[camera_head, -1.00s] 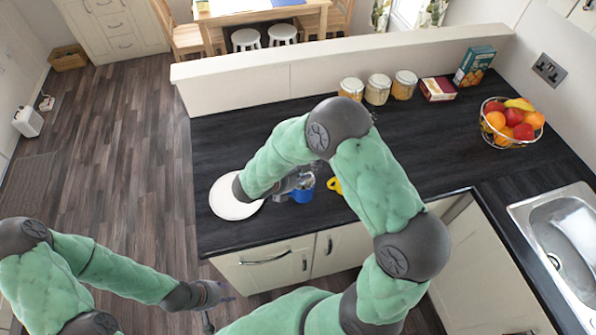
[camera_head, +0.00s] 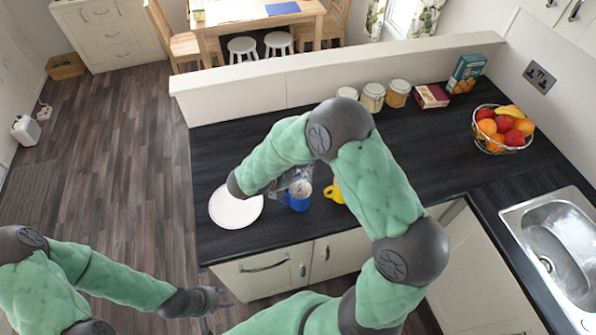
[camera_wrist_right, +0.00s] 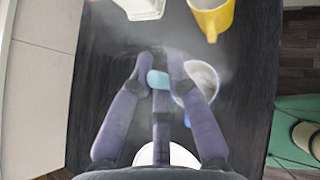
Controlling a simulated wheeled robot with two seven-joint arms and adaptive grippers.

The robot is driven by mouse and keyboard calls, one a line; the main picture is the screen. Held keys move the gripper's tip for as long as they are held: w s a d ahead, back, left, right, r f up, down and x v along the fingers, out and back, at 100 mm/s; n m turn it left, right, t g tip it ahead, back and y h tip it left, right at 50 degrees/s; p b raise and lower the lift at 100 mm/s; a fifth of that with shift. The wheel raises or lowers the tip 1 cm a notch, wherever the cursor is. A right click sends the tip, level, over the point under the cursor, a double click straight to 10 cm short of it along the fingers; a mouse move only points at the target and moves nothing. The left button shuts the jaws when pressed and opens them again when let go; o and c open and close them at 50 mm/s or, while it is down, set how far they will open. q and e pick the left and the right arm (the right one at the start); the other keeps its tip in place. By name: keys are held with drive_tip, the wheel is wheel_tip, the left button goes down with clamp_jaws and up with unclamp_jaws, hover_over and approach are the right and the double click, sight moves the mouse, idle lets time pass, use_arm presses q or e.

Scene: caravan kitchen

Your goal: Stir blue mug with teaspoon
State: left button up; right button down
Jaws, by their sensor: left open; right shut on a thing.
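The blue mug (camera_head: 298,197) stands on the dark counter between the white plate and the yellow mug. In the right wrist view I look into its pale inside (camera_wrist_right: 204,78), beside my fingers. My right gripper (camera_wrist_right: 158,68) is shut on a small light-blue piece (camera_wrist_right: 158,79), seemingly the teaspoon's handle end. The rest of the teaspoon is hidden, so I cannot tell whether it is in the mug. In the head view, my right gripper (camera_head: 292,180) is partly hidden by my arm, just behind and left of the mug. My left gripper (camera_head: 212,302) is open and empty, low over the floor.
A white plate (camera_head: 235,208) lies left of the blue mug, and a yellow mug (camera_head: 335,191) stands right of it. Several jars (camera_head: 372,97), boxes and a fruit basket (camera_head: 502,129) are farther back. A sink (camera_head: 560,240) is at right. Whitish haze blurs the wrist view.

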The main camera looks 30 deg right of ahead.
drive_tip(key=shift+r+p, duration=1.9)
drive_tip(key=shift+r, duration=1.05)
